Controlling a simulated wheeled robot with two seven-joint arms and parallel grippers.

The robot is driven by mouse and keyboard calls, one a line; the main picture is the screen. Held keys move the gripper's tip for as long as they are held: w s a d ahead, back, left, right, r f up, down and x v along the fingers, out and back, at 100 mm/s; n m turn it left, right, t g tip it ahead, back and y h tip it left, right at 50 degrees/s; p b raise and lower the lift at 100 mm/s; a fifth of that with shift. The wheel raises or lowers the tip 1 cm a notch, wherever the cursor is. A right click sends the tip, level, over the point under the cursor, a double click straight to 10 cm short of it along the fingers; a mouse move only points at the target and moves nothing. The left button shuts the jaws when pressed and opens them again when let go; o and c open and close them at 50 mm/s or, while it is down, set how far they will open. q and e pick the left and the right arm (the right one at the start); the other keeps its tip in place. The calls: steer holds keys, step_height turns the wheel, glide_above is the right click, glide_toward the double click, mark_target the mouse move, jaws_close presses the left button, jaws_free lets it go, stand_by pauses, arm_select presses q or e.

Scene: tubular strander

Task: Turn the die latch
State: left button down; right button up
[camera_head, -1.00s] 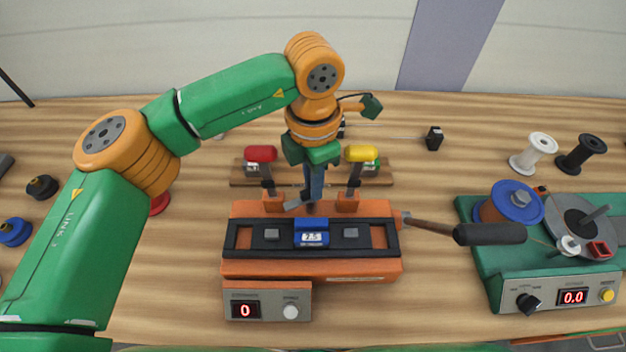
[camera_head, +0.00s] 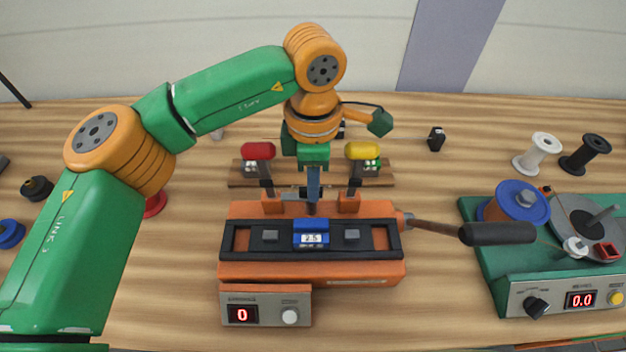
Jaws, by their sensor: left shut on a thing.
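The orange bench machine (camera_head: 240,270) stands in the middle of the table, with a black-framed top and a blue unit (camera_head: 311,226) reading 2.5. My left gripper (camera_head: 313,203) reaches down from above to the back edge of this machine, between the red-capped and yellow-capped levers. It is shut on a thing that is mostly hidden. A small grey piece (camera_head: 291,194), which looks like the die latch, shows just left of the fingers and lies roughly level. I cannot see clearly how the fingers sit on it. My right gripper is not in view.
A red-capped lever (camera_head: 258,152) and a yellow-capped lever (camera_head: 362,151) stand close on either side of my gripper. A black-handled lever (camera_head: 496,233) sticks out right. A green machine (camera_head: 485,250) with spools stands at right.

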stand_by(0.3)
arm_select(q)
steer(key=c, duration=0.9)
jaws_free()
steer(key=shift+r, duration=0.1)
step_height(320, 180, up, 7)
steer(key=shift+d, duration=0.1)
